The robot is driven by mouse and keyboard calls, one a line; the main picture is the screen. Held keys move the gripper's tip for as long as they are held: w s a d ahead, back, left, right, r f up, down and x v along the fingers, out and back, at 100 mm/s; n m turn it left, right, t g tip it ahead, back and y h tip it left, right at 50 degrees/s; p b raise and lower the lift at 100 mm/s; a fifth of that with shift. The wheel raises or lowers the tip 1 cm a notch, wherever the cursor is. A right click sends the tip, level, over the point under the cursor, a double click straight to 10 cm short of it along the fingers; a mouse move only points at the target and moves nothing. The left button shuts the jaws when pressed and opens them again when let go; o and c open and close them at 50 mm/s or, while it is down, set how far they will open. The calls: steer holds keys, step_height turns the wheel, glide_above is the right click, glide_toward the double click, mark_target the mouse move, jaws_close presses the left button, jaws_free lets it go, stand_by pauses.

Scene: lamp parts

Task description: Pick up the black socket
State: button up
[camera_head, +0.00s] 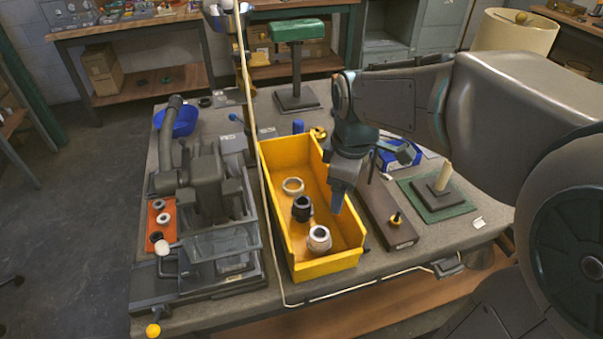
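The black socket (302,208) stands inside the yellow bin (275,230), between a pale ring (292,186) and a whitish socket (319,238). All three are on the bin floor. My gripper (338,206) points down over the right part of the bin, to the right of the black socket and apart from it. I see its fingers nearly edge-on, so I cannot tell whether they are open or shut. Nothing is visible hanging from it.
The workbench (180,311) carries a grey machine (205,180) left of the bin. Right of it are a dark plank (385,215) and a lamp base (437,188) on a green mat (455,208). A cream cord (262,170) runs along the bin's left side.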

mark_target(303, 208)
steer(key=w+a+f+n+g, duration=0.1)
steer(key=w+a+f+n, duration=0.2)
steer(key=w+a+n, duration=0.65)
steer(key=f+n, duration=0.1)
steer(key=f, duration=0.1)
steer(key=s+d+f, duration=0.1)
steer(key=f, duration=0.2)
steer(key=f+n, duration=0.1)
steer(key=f, duration=0.1)
steer(key=shift+s+d+f+n, duration=0.15)
steer(key=shift+s+d+n, duration=0.05)
steer(key=shift+s+n, duration=0.15)
steer(key=shift+w+d+f+p, duration=0.1)
steer(key=shift+d+f+p, duration=0.05)
steer(key=shift+f, duration=1.45)
steer(key=shift+d+f+p, duration=0.1)
steer(key=shift+f+p, duration=0.05)
steer(key=shift+f, duration=1.4)
steer(key=c, duration=1.1)
